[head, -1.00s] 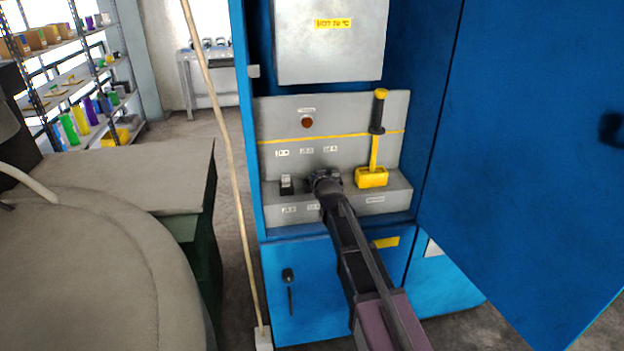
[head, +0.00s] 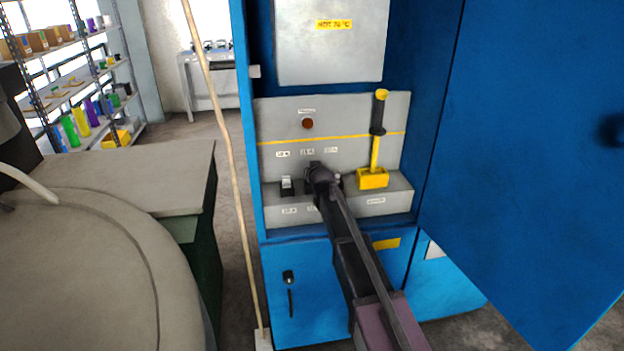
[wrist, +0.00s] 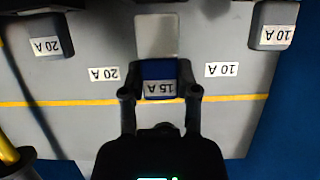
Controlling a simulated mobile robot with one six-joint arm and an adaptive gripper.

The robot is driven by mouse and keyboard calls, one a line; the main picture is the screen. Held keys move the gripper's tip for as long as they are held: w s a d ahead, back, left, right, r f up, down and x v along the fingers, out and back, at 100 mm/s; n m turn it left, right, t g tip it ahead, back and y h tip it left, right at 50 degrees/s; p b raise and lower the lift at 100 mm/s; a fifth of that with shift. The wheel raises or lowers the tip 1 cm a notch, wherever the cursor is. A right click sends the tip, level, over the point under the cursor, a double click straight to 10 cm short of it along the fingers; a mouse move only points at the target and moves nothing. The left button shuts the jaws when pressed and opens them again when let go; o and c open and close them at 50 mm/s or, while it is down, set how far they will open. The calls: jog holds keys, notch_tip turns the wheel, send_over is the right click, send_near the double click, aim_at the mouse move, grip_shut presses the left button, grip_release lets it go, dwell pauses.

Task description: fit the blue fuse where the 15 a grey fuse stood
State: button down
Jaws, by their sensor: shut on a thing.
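My gripper (wrist: 159,94) is shut on the blue fuse (wrist: 158,70), which carries a 15 A label, upside down in the wrist view. In the head view my gripper (head: 314,168) is at the middle of the grey ledge (head: 360,206), between the two outer fuses, and hides the blue fuse. A pale grey rectangle (wrist: 157,35) lies just beyond the blue fuse; I cannot tell whether it is part of the socket. No grey 15 A fuse is visible. Whether the blue fuse is seated or above the ledge cannot be told.
The 20 A fuse (wrist: 46,45) and 10 A fuse (wrist: 277,35) flank the middle place, with gaps between. A yellow lever (head: 372,178) stands right of the fuses. The blue cabinet door (head: 530,130) is open on the right. A thin pole (head: 225,150) stands on the left.

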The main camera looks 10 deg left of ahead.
jog(key=shift+w+a+f+b, duration=0.1)
jog(key=shift+w+f+b, duration=0.05)
jog(key=shift+f+b, duration=0.75)
jog(key=shift+w+f+b, duration=0.1)
jog(key=shift+f+b, duration=0.75)
jog(key=shift+f, duration=0.05)
jog(key=shift+f, duration=0.15)
jog(key=shift+c, duration=1.8)
grip_release()
jog(key=shift+s+r, duration=0.15)
jog(key=shift+r, duration=0.15)
jog(key=p+v, duration=0.4)
jog(key=v, duration=0.7)
jog(key=shift+s+p, duration=0.3)
